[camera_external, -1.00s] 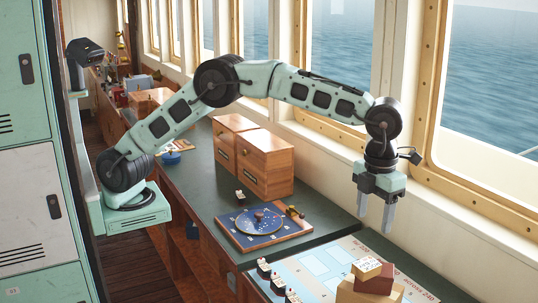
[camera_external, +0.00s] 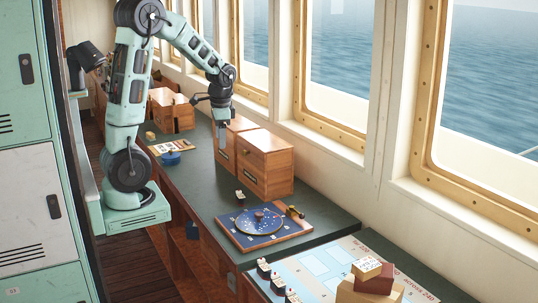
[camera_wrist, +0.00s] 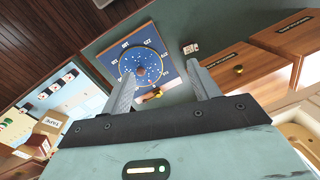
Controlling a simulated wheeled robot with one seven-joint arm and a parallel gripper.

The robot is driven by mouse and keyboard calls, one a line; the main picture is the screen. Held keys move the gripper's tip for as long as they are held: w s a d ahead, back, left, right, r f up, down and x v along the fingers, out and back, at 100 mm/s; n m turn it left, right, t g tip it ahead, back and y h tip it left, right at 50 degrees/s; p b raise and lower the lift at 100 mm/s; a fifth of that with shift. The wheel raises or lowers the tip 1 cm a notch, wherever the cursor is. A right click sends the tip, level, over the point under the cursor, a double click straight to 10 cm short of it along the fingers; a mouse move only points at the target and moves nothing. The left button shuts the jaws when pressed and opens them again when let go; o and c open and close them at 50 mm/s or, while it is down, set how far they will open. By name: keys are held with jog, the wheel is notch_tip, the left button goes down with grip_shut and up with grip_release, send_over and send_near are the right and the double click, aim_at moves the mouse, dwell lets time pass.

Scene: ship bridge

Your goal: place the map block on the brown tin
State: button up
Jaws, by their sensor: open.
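A small tan block with a printed label (camera_external: 367,268) sits on top of a reddish-brown box-shaped piece (camera_external: 376,283), on the chart at the lower right. The label is too small to read, but this looks like the map block, and the piece under it may be the brown tin. In the wrist view the stack shows at the left, with the reddish-brown piece (camera_wrist: 38,142) partly cut by my gripper body. My gripper (camera_external: 222,135) is open and empty, raised beside the wooden cabinets, far from the stack. Its fingers (camera_wrist: 160,85) show apart in the wrist view.
A larger tan box (camera_external: 352,292) marked TAPE in the wrist view stands against the stack. A round blue dial on a board (camera_external: 262,222) lies mid-counter. Wooden cabinets (camera_external: 266,165) stand by the windows. Several small black-and-white items (camera_external: 264,268) line the chart's left edge.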

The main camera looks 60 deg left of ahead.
jog(key=s+a+f+n, duration=0.1)
jog(key=s+f+n, duration=0.1)
jog(key=s+n, duration=0.3)
jog(key=s+a+f+n, duration=0.1)
jog(key=s+n, duration=0.4)
jog(key=s, duration=0.6)
jog(key=shift+s+a+f+n+h, duration=0.3)
jog(key=shift+s+a+f+n, duration=0.1)
jog(key=shift+a, duration=0.4)
notch_tip(320, 180, down, 5)
jog(key=b, duration=0.4)
jog(key=shift+r+b, duration=0.15)
jog(key=shift+b, duration=0.25)
jog(key=shift+o, duration=0.5)
jog(key=shift+w, duration=0.1)
